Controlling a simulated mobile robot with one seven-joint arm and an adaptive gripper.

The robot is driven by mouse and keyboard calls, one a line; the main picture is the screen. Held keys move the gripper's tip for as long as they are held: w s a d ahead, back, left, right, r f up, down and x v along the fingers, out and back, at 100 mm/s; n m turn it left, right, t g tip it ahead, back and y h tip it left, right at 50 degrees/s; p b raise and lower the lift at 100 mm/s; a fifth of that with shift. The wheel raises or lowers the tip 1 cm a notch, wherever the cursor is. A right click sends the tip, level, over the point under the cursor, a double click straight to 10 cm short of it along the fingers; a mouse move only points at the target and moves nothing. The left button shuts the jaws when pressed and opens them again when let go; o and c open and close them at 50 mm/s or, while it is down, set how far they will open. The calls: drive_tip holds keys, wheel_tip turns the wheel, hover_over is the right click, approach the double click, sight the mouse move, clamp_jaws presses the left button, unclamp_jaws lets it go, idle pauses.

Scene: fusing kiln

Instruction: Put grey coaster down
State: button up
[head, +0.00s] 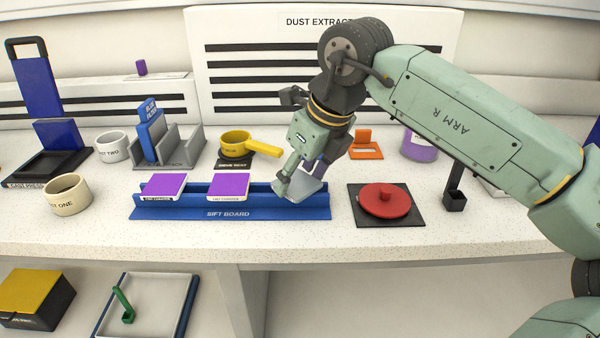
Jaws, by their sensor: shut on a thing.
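My gripper (296,180) points down over the right end of the blue sift board (228,213). It is shut on the grey coaster (309,187), a flat pale grey piece partly hidden by the fingers. The coaster is at the board's right end, and I cannot tell whether it touches the board. Two purple-topped coasters, one at the left (165,185) and one near the middle (228,185), sit on the board to the left of the gripper.
A red lidded disc (385,200) on a dark mat is right of the board. A yellow sieve (236,143) stands behind it, with a grey rack (176,150) farther left. A cream cup (68,195) stands at the left. The counter's front strip is clear.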

drive_tip(key=o, duration=1.2)
drive_tip(key=shift+f, duration=0.1)
drive_tip(key=shift+o, duration=0.2)
drive_tip(key=shift+r+p, duration=0.5)
drive_tip(key=v, duration=1.2)
drive_tip(key=shift+b, duration=0.35)
drive_tip(key=shift+r, duration=0.1)
